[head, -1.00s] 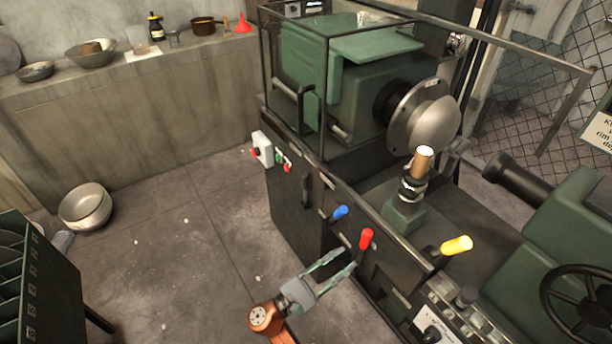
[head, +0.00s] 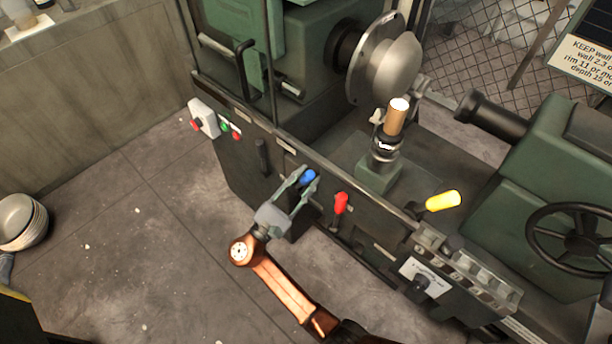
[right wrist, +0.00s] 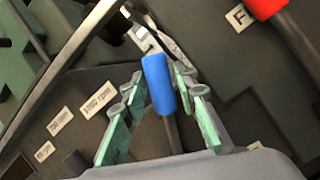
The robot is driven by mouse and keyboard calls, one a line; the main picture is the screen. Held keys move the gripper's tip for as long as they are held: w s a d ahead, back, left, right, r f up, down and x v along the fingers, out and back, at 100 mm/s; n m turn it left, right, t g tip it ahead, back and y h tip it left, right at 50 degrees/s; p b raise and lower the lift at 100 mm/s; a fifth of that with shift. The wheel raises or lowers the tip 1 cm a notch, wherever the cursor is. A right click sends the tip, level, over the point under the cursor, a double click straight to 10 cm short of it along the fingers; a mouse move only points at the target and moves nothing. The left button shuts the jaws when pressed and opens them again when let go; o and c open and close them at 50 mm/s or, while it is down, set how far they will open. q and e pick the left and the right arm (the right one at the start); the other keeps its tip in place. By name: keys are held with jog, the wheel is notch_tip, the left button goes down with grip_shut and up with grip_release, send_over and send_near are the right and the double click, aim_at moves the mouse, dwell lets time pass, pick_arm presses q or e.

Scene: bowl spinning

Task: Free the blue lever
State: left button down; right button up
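The blue lever (head: 309,176) stands on the front panel of the dark green lathe. My right gripper (head: 303,180) is at it, with one finger on each side of the blue handle. In the right wrist view the blue lever (right wrist: 159,84) lies between the two green-padded fingers (right wrist: 160,88). A gap shows on the left; the right finger is very close, and I cannot tell whether it touches. The fingers look open, not closed on the handle. My left gripper is not in view.
A red lever (head: 341,203) stands just right of my right gripper; it also shows in the right wrist view (right wrist: 264,6). A yellow lever (head: 442,201) is farther right. A switch box (head: 203,117) is left. The floor (head: 120,235) in front is mostly clear.

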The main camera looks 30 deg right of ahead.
jog(key=shift+d+r, duration=0.25)
jog(key=shift+r, duration=0.05)
jog(key=shift+f, duration=0.1)
grip_shut()
dwell(0.4)
